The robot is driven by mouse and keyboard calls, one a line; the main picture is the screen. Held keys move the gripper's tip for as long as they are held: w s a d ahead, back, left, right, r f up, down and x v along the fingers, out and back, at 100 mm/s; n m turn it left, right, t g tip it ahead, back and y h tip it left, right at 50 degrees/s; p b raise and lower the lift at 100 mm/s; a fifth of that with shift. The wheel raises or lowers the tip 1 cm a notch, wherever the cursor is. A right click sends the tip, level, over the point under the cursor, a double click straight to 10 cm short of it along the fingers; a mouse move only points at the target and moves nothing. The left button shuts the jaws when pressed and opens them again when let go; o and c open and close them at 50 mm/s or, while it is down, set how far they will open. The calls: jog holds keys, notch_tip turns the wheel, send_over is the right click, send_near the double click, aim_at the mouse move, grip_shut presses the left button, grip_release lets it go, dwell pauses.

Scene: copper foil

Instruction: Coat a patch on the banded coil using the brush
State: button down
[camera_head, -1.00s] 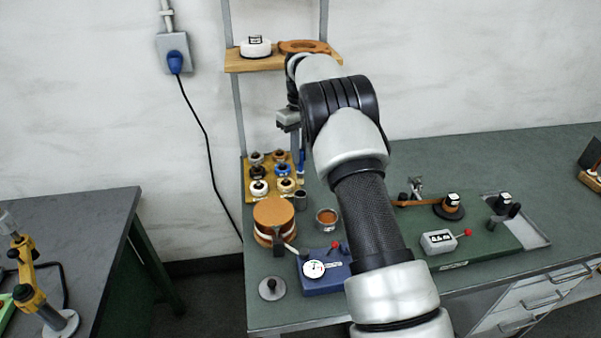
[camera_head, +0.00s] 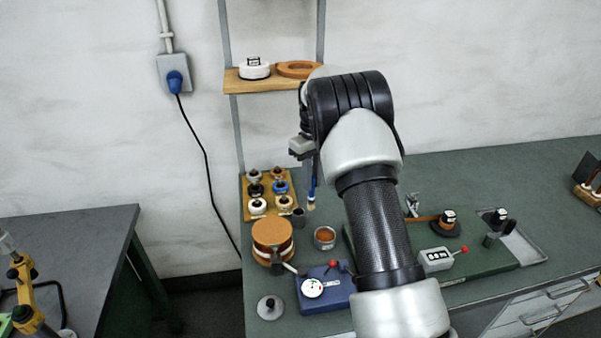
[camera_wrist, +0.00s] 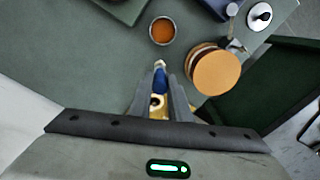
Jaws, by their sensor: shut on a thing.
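The banded coil (camera_head: 272,237), copper-brown with a pale band round its side, stands at the left end of the green bench. It also shows in the wrist view (camera_wrist: 216,72), right of my gripper. My gripper (camera_wrist: 160,84) is shut on the brush (camera_wrist: 160,75), which has a blue handle and pale bristles. In the head view the brush (camera_head: 311,194) hangs bristles down, apart from the coil, behind and to its right. My gripper's fingers are mostly hidden by my arm there. A small round pot of orange-brown content (camera_head: 324,237) stands right of the coil.
A blue gauge box (camera_head: 325,290) stands in front of the pot, with a grey weight (camera_head: 270,307) to its left. A yellow rack of small spools (camera_head: 268,195) lies behind the coil. A wooden shelf (camera_head: 250,81) is on the wall above.

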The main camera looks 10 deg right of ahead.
jog(key=s+d+p, duration=0.2)
jog(key=s+d, duration=0.1)
jog(key=s, duration=0.3)
notch_tip(320, 180, down, 6)
jog(key=b, duration=0.3)
jog(key=shift+d+f+b, duration=0.15)
jog(key=shift+f+b, duration=0.05)
jog(key=shift+b, duration=0.15)
jog(key=shift+f+b, duration=0.45)
jog(key=shift+f, duration=0.15)
dwell(1.8)
notch_tip(320, 180, up, 7)
jog(key=p, duration=0.4)
dwell(0.4)
jog(key=shift+r, duration=0.1)
dwell(0.5)
